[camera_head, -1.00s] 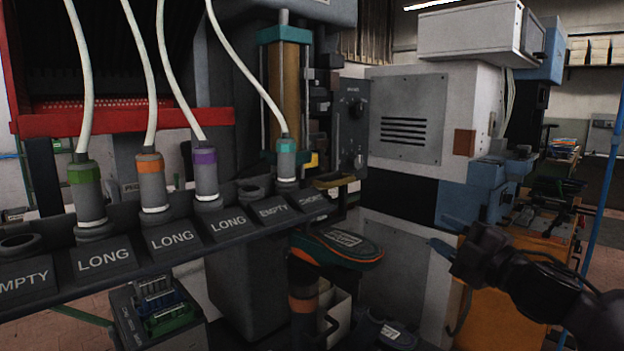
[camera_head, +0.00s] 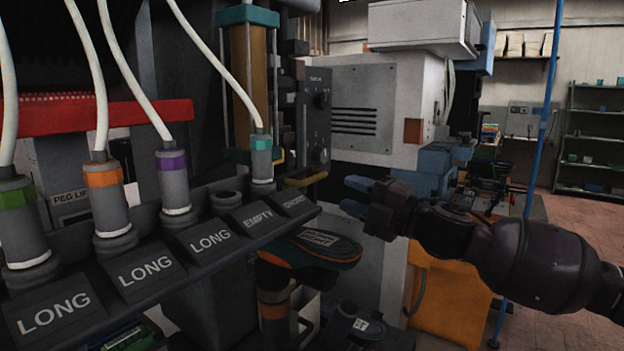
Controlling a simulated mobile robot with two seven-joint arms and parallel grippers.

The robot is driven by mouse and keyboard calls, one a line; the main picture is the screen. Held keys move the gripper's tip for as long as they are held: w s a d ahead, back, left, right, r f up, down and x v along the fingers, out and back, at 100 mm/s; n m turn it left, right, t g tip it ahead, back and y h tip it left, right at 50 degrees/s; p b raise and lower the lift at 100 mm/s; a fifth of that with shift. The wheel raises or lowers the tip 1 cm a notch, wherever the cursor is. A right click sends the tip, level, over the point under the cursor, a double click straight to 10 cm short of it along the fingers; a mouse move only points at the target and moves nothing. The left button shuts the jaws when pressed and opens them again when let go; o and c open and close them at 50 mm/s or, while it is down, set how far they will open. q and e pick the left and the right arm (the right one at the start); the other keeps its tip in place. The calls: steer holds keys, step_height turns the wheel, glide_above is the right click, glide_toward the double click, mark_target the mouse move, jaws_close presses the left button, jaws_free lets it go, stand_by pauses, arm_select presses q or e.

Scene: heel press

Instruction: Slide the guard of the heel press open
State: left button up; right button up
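The heel press (camera_head: 255,85) stands at the left and middle, with a brass-coloured cylinder between teal brackets. A red bar (camera_head: 140,116) with a strip of red mesh above it crosses the press at the left; I cannot tell for sure whether it is the guard. A small yellow-edged part (camera_head: 305,179) sticks out below the press's control panel. My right gripper (camera_head: 354,196) reaches in from the right, its blue fingertips apart, pointing left. It looks empty, to the right of the yellow-edged part. My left gripper is out of view.
A rack (camera_head: 150,268) of labelled sockets with cabled plugs (camera_head: 172,188) runs across the front left. A shoe form (camera_head: 315,247) sits on a post below my gripper. A grey machine (camera_head: 375,105) stands behind. Open floor lies at the right.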

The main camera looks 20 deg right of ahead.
mark_target(316, 180)
steer(key=shift+x, duration=4.55)
steer(key=shift+c, duration=0.3)
jaws_close()
